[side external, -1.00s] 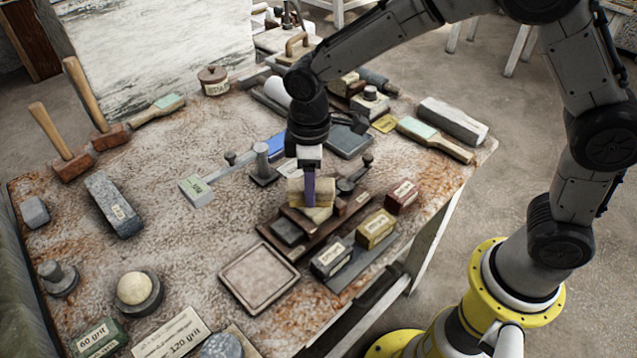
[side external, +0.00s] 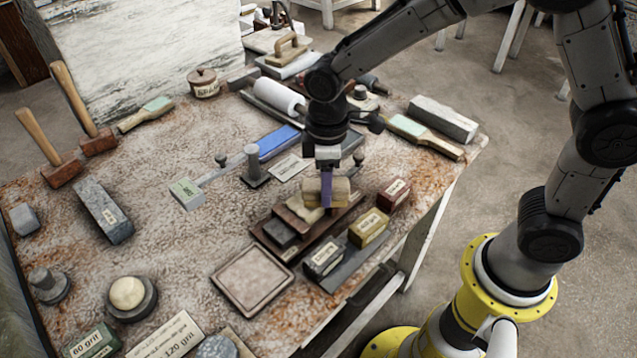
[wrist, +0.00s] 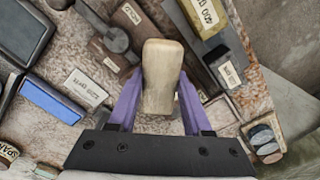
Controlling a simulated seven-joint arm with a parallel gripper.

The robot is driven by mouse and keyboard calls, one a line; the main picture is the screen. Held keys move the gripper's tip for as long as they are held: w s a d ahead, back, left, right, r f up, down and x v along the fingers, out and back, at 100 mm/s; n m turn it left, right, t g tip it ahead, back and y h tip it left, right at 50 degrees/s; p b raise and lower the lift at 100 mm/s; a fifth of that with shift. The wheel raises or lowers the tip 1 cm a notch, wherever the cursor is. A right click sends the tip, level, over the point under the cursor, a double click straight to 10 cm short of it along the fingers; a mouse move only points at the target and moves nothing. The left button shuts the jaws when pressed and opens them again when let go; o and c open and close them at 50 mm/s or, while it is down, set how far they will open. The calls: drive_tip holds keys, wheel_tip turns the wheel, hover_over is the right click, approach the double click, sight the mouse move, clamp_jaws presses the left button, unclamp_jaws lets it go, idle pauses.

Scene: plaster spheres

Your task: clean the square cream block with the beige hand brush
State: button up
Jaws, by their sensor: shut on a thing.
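My gripper (side external: 326,188) points down over the near right part of the table, its purple fingers shut on the beige hand brush (side external: 314,187). In the wrist view the brush's smooth wooden back (wrist: 161,75) lies between the fingers. The brush's underside is hidden there. A pale cream patch (side external: 305,212) shows just below and left of the brush, above a dark brown rack. I cannot tell whether it is the square cream block or the brush's bristles, nor whether they touch. A separate pale square slab with a raised rim (side external: 252,279) lies flat nearer the front edge.
Labelled black (side external: 324,259), yellow (side external: 369,227) and red-brown (side external: 394,194) boxes stand close right of the rack. The table is clearer to the left, around the grey stone block (side external: 103,209).

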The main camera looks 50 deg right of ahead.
drive_tip(key=shift+w+a+r, duration=0.7)
drive_tip(key=shift+w+a, duration=0.05)
drive_tip(key=shift+a, duration=0.05)
drive_tip(key=shift+w+a+f, duration=0.1)
drive_tip(key=shift+w+a, duration=1.1)
drive_tip(key=shift+f, duration=0.65)
drive_tip(key=shift+w, duration=0.1)
drive_tip(key=shift+w+a, duration=0.65)
drive_tip(key=shift+a, duration=0.1)
